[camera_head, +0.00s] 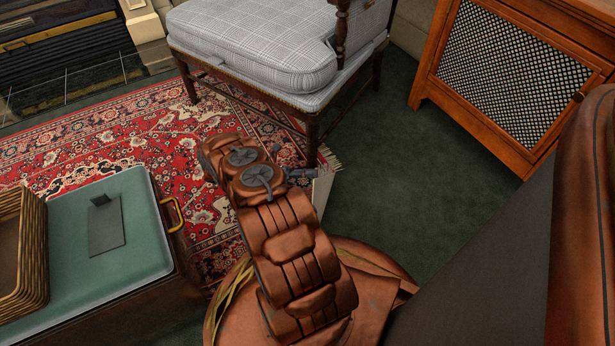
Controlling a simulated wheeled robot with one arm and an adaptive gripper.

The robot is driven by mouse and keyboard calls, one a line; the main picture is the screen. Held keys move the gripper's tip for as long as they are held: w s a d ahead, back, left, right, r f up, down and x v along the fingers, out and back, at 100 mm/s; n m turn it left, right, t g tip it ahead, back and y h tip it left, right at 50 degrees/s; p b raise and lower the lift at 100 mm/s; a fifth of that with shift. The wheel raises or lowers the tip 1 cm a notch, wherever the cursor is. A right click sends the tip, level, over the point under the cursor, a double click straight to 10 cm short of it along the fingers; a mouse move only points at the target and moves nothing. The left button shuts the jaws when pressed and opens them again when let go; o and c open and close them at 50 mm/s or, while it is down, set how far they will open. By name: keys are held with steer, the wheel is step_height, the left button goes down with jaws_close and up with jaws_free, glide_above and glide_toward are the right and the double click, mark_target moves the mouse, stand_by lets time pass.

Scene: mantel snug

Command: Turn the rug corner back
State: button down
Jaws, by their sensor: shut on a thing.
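The red patterned rug (120,150) lies on the dark green floor, with a pale fringe along its right end. My copper-coloured arm reaches over it from the bottom. My gripper (312,173) is small in view at the rug's right end, close to the chair's front leg. It is shut on the rug's edge, where a pale flap (322,194) stands up just below the fingers. My arm hides the near part of this edge, so I cannot tell how far the corner is folded.
A grey checked chair (250,50) stands over the rug, its near leg beside my gripper. A teal-topped case (145,255) with a wicker basket (35,240) is at lower left. A wooden cabinet (480,100) stands at upper right. Green floor (410,190) is clear right of the rug.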

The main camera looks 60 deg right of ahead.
steer(key=shift+a, duration=0.1)
stand_by(0.3)
steer(key=c, duration=1.1)
jaws_free()
steer(key=shift+c, duration=0.2)
step_height(320, 180, up, 10)
steer(key=shift+r, duration=0.1)
